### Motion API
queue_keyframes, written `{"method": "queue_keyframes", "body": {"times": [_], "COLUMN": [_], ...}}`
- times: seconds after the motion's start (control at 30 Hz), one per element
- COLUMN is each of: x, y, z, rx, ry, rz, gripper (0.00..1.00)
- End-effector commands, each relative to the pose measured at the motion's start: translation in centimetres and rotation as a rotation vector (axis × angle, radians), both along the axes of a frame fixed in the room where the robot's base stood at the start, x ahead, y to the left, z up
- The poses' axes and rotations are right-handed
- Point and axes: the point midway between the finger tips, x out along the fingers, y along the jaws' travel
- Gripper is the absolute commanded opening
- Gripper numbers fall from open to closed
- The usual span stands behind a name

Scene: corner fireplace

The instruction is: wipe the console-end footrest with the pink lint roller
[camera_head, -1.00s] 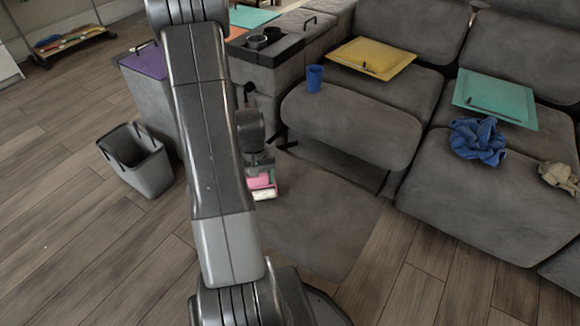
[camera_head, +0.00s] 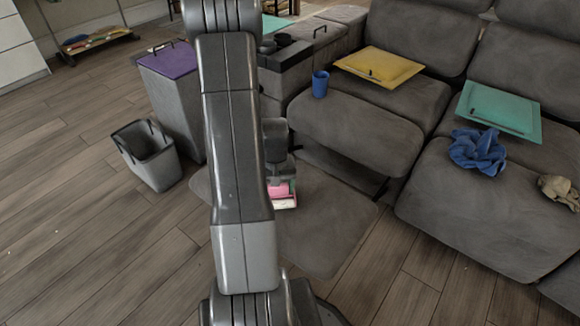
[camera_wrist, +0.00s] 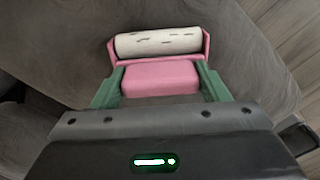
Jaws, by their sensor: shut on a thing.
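The pink lint roller (camera_head: 283,194) has a white speckled roll and a pink handle. It also shows in the wrist view (camera_wrist: 160,78). My gripper (camera_wrist: 160,88), with green fingers, is shut on the handle, and the roll points away from it. In the head view my gripper (camera_head: 279,172) is partly hidden behind my arm, low over the grey rug. The console-end footrest (camera_head: 355,135) is the raised grey cushion in front of the seat beside the dark console (camera_head: 283,55). The roller is to its left and lower, apart from it.
A blue cup (camera_head: 320,84) stands at the footrest's rear left. A yellow folder-like item (camera_head: 378,66) and a teal one (camera_head: 500,108) lie on the seats, with a blue cloth (camera_head: 478,150). A grey bin (camera_head: 150,160) and a purple-lidded box (camera_head: 172,95) stand left. The rug (camera_head: 325,235) is clear.

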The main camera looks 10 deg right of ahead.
Motion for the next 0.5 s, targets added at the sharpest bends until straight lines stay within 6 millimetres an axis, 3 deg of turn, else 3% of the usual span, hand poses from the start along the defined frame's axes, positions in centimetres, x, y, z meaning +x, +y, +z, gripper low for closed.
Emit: {"method": "queue_keyframes", "body": {"times": [0.13, 0.27, 0.5], "x": [-0.1, 0.1, 0.1], "y": [0.0, 0.0, 0.1], "z": [0.7, 4.1, 5.9], "rx": [0.0, -0.001, 0.0], "ry": [0.002, -0.005, 0.0], "rz": [0.001, 0.001, 0.001], "gripper": [0.47, 0.47, 0.47]}}
